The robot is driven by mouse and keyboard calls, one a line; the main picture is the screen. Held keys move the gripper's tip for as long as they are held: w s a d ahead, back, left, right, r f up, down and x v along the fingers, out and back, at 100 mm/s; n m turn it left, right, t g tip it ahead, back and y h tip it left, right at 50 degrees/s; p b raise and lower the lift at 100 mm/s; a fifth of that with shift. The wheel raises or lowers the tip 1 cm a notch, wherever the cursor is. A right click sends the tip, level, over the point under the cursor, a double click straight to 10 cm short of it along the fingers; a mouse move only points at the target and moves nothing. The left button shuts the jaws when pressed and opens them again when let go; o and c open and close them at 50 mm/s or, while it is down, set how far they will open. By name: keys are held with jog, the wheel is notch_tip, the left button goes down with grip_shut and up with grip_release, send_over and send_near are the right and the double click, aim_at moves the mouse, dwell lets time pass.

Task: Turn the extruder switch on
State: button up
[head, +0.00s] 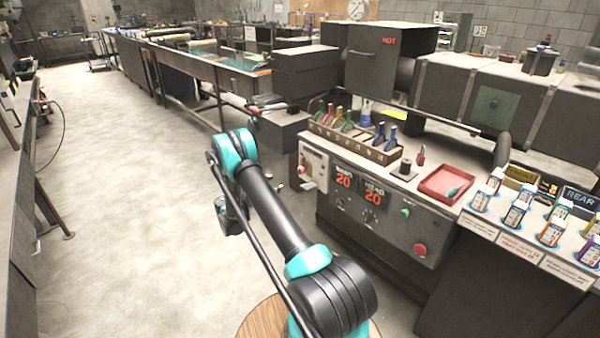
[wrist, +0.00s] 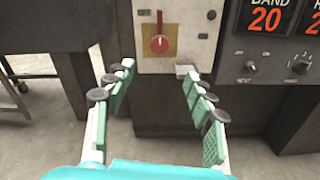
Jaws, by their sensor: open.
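A white upright bar shows on the knob, pointing up. I cannot read a label that names it as the extruder switch. The pale box (head: 313,166) shows at the cabinet's left end in the head view. My gripper (wrist: 156,70) is open and empty, its green-padded fingers spread wide. The switch appears between and above the fingertips, apparently ahead of them and untouched. In the head view the fingers cannot be made out.
The cabinet carries two red displays reading 20 (head: 344,180), with dark knobs below (wrist: 250,66), a green button (head: 405,213) and a red button (head: 420,250). A rack of coloured levers (head: 350,135) and a red tray (head: 446,183) stand on top. Open floor (head: 120,200) lies left.

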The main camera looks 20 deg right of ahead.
aim_at(299, 171)
jog(key=x, duration=1.6)
jog(key=shift+w+d, duration=0.1)
jog(key=shift+d, duration=0.2)
jog(key=c, duration=1.2)
jog(key=shift+o, duration=0.2)
